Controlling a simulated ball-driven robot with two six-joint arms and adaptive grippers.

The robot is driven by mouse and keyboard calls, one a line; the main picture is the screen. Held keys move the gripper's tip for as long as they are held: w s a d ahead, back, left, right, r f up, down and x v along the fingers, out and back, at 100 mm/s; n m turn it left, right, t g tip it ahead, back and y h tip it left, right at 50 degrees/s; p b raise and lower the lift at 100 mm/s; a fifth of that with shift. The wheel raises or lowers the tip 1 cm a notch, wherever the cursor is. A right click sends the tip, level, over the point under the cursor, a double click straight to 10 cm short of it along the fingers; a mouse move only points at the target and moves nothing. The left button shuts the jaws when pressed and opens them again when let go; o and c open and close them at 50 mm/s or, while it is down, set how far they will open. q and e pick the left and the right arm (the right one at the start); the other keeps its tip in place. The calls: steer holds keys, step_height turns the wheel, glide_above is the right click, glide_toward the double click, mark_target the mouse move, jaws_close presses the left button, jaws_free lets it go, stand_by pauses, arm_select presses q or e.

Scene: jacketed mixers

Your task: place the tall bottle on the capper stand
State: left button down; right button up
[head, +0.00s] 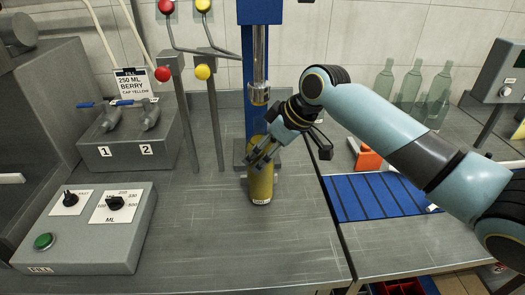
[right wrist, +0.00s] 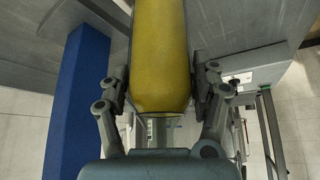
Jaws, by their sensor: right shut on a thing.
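The tall bottle (head: 260,187) is yellow, upright, with a small white label low on its side. My right gripper (head: 263,153) is shut on its upper part, which the fingers partly hide. In the right wrist view the bottle (right wrist: 160,60) sits between the two fingers (right wrist: 162,85). The capper stand (head: 247,90) has a blue column, a metal capping head and a grey base. The bottle is in front of the base and overlaps it in the picture. I cannot tell whether its bottom touches the table. My left gripper is not in view.
The filling station with two taps (head: 128,135) and the control box with knobs (head: 88,230) stand on the left. Red and yellow ball levers (head: 203,72) rise left of the column. A blue slatted mat (head: 380,198) lies right. The front middle counter (head: 225,245) is clear.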

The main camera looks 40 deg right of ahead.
steer(key=shift+w+r, duration=0.1)
steer(key=shift+w, duration=0.1)
steer(key=o, duration=1.3)
steer(key=shift+f, duration=0.2)
steer(key=shift+c, duration=0.2)
steer(key=o, duration=0.5)
steer(key=shift+s+r, duration=0.1)
steer(key=shift+s, duration=0.05)
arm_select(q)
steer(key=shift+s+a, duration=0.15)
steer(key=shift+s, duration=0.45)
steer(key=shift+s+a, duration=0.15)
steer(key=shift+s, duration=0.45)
arm_select(e)
steer(key=v, duration=1.2)
